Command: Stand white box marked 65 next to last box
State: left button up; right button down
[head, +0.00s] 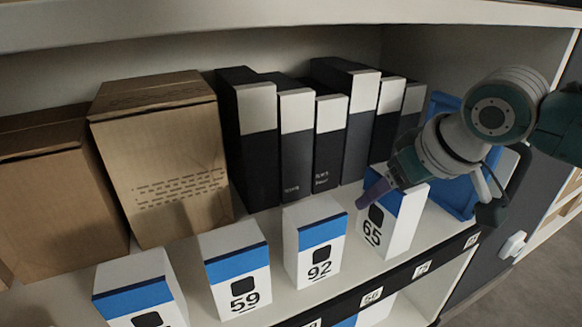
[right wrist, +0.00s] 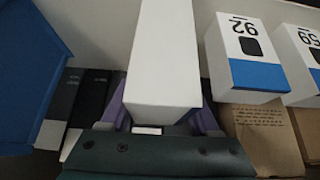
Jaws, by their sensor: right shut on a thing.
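The white box marked 65 (head: 402,232), with a blue band, is upright at the right end of the row of numbered boxes. My right gripper (head: 377,192) is shut on its upper part; only one purple finger shows clearly in the head view. In the right wrist view the box (right wrist: 165,60) sits between both purple fingers. I cannot tell whether its base touches the shelf. The last box in the row, marked 92 (head: 314,243), stands to its left with a gap between them. My left gripper is not in view.
Box 59 (head: 236,270) and another white box (head: 140,290) stand further left. Brown cartons (head: 165,160) and several black binders (head: 250,130) stand behind. A blue container (head: 455,190) is right of box 65. The shelf's front edge (head: 400,275) carries number labels.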

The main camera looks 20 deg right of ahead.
jog(key=w, duration=0.2)
jog(key=shift+w+a+b, duration=0.1)
jog(key=shift+w+b, duration=0.3)
notch_tip(320, 180, down, 4)
jog(key=shift+r+b, duration=0.15)
jog(key=shift+b, duration=1.1)
jog(key=shift+s+r, duration=0.1)
jog(key=c, duration=0.6)
grip_release()
jog(key=o, duration=0.5)
